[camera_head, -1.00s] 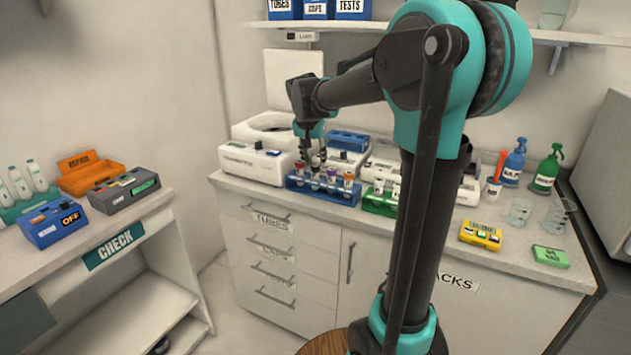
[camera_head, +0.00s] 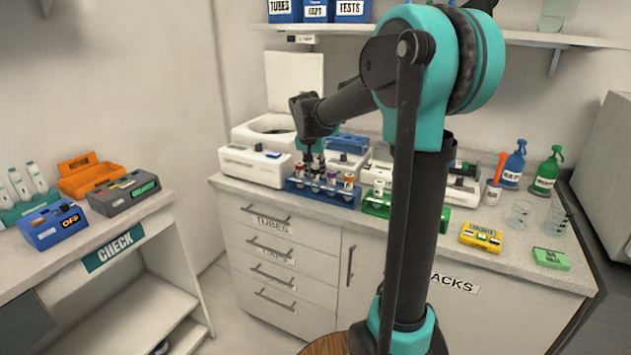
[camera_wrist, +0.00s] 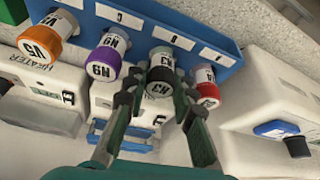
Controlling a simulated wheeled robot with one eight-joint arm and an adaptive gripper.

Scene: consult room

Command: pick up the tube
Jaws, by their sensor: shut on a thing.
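The blue rack (camera_head: 322,194) stands on the counter and holds a row of capped tubes, seen from above in the wrist view (camera_wrist: 232,60). My gripper (camera_head: 314,172) is down at the rack. In the wrist view, my gripper (camera_wrist: 160,86) is shut on the black-capped tube (camera_wrist: 160,82), one finger on each side of it. That tube is still in line with the others at the rack. A red-capped tube (camera_wrist: 207,92) is close beside the right finger. A purple-capped tube (camera_wrist: 104,62) and an orange-capped tube (camera_wrist: 44,44) are to the left. The tube bodies are mostly hidden.
A green rack (camera_head: 376,206) stands right of the blue one. White machines (camera_head: 254,166) stand behind and to the left. Counter between the racks and yellow box is partly hidden by my arm.

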